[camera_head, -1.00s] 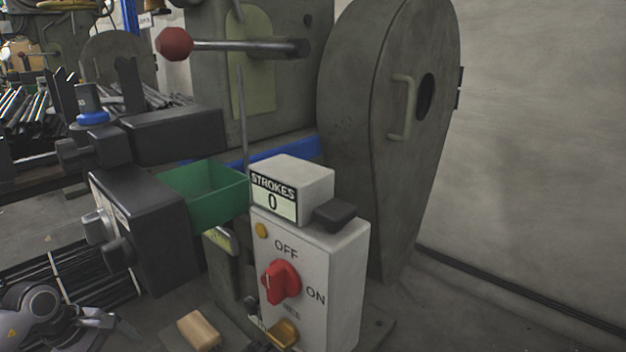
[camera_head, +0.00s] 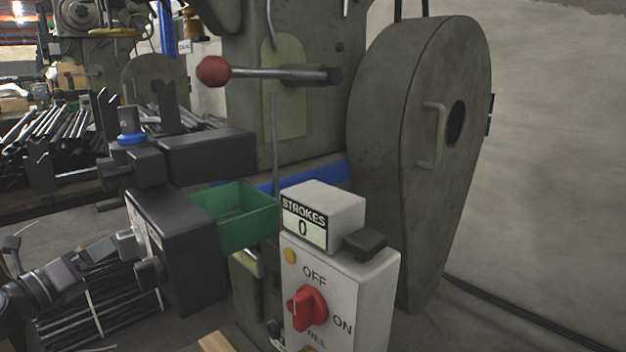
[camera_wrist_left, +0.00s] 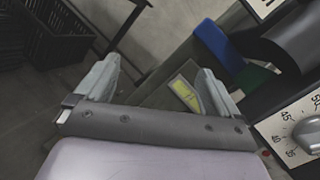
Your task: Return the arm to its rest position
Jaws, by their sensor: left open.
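My left arm (camera_head: 60,277) comes in from the left edge in the head view and reaches toward the black control box (camera_head: 182,250). My left gripper (camera_wrist_left: 160,82) is open in the left wrist view, with its two pale fingers spread apart and nothing between them. In the head view, its end lies close to the knobs on the box's left face; whether it touches them I cannot tell. The numbered dial (camera_wrist_left: 302,138) is at the right of the wrist view, beside the right finger. My right gripper is not in view.
A white switch box (camera_head: 340,285) with a red knob (camera_head: 307,308) and a counter (camera_head: 304,229) reading 0 stands in front of the press. A green bin (camera_head: 240,218) is behind the black box. A red-balled lever (camera_head: 212,71) sticks out above. Bundled rods (camera_head: 95,308) lie lower left.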

